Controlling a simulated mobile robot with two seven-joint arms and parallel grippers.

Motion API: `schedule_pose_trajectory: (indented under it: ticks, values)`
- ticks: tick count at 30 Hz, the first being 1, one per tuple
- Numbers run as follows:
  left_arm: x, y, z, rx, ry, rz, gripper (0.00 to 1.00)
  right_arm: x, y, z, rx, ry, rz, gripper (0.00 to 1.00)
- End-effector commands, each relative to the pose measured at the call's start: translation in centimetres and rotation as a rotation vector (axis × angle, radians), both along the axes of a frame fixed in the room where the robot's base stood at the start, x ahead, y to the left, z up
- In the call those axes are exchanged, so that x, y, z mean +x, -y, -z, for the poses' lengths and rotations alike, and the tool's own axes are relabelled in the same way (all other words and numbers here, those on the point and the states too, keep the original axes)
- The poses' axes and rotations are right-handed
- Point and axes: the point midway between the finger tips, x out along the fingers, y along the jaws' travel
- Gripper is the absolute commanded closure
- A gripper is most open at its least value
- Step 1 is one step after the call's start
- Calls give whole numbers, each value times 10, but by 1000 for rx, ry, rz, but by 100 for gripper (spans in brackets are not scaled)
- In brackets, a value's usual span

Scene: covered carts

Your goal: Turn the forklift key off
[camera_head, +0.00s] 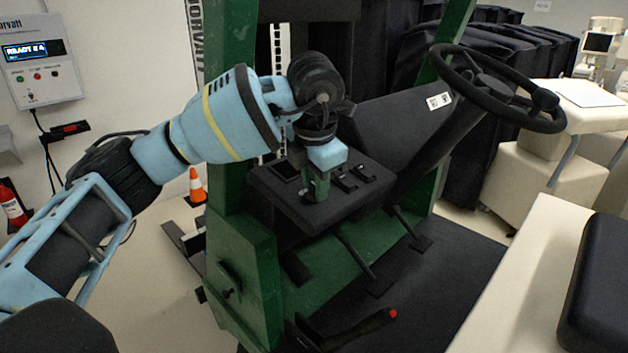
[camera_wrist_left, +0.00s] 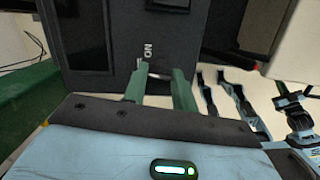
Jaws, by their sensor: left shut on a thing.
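The forklift's dark control panel (camera_head: 345,205) sits below the steering wheel (camera_head: 495,88). My left gripper (camera_head: 317,190) reaches down onto this panel, with its green fingers at the panel's face. My right gripper is in neither view.
A green forklift post (camera_head: 228,150) stands close beside my left arm. Black levers (camera_head: 350,185) sit on the panel right of the gripper. Pedals (camera_head: 378,285) and a red-tipped lever (camera_head: 375,322) are below. An orange cone (camera_head: 196,186) stands on the floor behind.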

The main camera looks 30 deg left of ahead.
Motion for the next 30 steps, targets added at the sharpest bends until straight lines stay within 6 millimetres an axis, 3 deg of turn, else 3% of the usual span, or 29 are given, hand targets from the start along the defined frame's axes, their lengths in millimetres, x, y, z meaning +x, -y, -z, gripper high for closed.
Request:
schedule_pose_trajectory:
  ticks: [10,26,27,30]
  values:
    - [0,1,0,-10,27,-136,96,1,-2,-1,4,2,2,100]
    - [0,1,0,-11,32,-161,96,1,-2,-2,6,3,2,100]
    - [0,1,0,-11,32,-161,70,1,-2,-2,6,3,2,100]
    - [0,1,0,-11,32,-161,57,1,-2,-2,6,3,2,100]
